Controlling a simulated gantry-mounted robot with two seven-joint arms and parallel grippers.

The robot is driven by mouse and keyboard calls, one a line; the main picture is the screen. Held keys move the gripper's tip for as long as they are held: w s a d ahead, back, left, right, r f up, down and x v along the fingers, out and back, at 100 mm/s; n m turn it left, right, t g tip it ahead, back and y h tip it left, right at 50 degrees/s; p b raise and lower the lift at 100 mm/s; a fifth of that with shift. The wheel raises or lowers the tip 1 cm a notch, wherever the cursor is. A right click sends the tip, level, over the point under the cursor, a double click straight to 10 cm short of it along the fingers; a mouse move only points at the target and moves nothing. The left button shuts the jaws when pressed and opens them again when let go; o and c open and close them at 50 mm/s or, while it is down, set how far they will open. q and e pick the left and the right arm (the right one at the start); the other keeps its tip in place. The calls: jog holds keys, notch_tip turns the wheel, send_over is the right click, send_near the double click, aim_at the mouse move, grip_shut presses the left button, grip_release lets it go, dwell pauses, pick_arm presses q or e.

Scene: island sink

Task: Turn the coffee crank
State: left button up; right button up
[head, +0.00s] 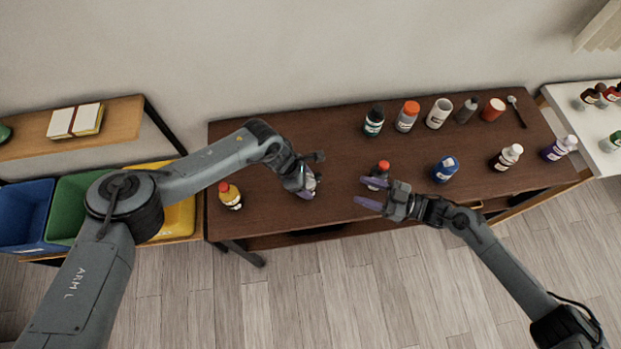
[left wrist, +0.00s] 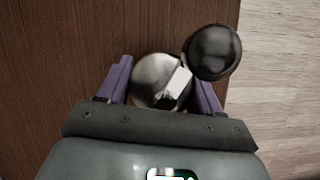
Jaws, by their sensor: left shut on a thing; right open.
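The coffee grinder shows in the left wrist view as a round metal top (left wrist: 150,75) with a pale crank arm (left wrist: 178,84) and a black ball knob (left wrist: 212,52). The knob sticks out to the upper right, beside the right finger. My left gripper (left wrist: 162,88) has its purple fingers on both sides of the metal body and is shut on it. In the head view the left gripper (head: 303,190) is near the table's front edge and mostly hides the grinder. My right gripper (head: 366,193) is open and empty, to the right of the left one.
A red-capped dark bottle (head: 380,170) stands just behind my right gripper. A blue bottle (head: 445,169) stands to the right and a yellow bottle (head: 230,196) to the left. Several containers line the back of the brown table (head: 290,130). Bins (head: 25,210) stand at far left.

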jog(key=a+f+n+t+h, duration=0.2)
jog(key=a+n+t, duration=0.1)
jog(key=a+n, duration=0.3)
jog(key=n+t+h, duration=0.3)
jog(key=t+h, duration=0.4)
send_near(319, 181)
jog(key=w, duration=0.1)
jog(key=x, duration=1.2)
jog(key=shift+f, duration=0.15)
jog(key=c, duration=0.8)
jog(key=shift+a+m+h, duration=0.1)
jog(key=shift+m+h, duration=0.3)
jog(key=shift+c, duration=0.3)
